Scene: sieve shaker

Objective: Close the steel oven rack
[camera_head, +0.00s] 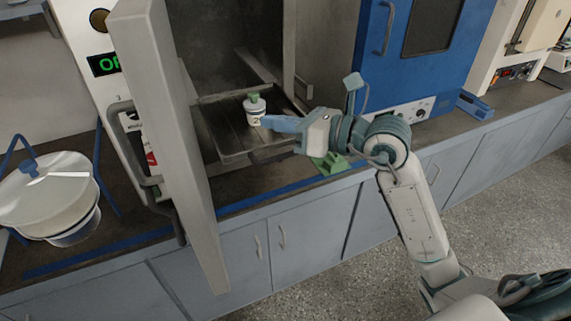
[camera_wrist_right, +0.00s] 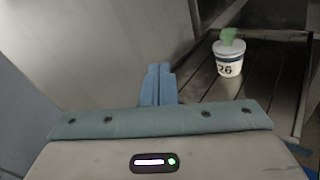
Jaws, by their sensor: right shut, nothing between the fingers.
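The steel oven rack (camera_head: 228,138) is pulled out through the open front of the oven at the middle of the head view. A white cup with a number label and a green top (camera_head: 254,108) stands on it. My right gripper (camera_head: 268,122) is shut and empty, at the front part of the rack near the cup; I cannot tell whether it touches the rack. In the right wrist view the blue fingers (camera_wrist_right: 158,85) are together, left of the cup (camera_wrist_right: 229,57) and the slatted rack (camera_wrist_right: 262,88). My left gripper is not in view.
The oven door (camera_head: 165,120) stands wide open to the left of the rack. A white round container (camera_head: 45,190) is on the bench at the left. A blue oven (camera_head: 415,55) stands at the right. A green item (camera_head: 330,163) lies below my right wrist.

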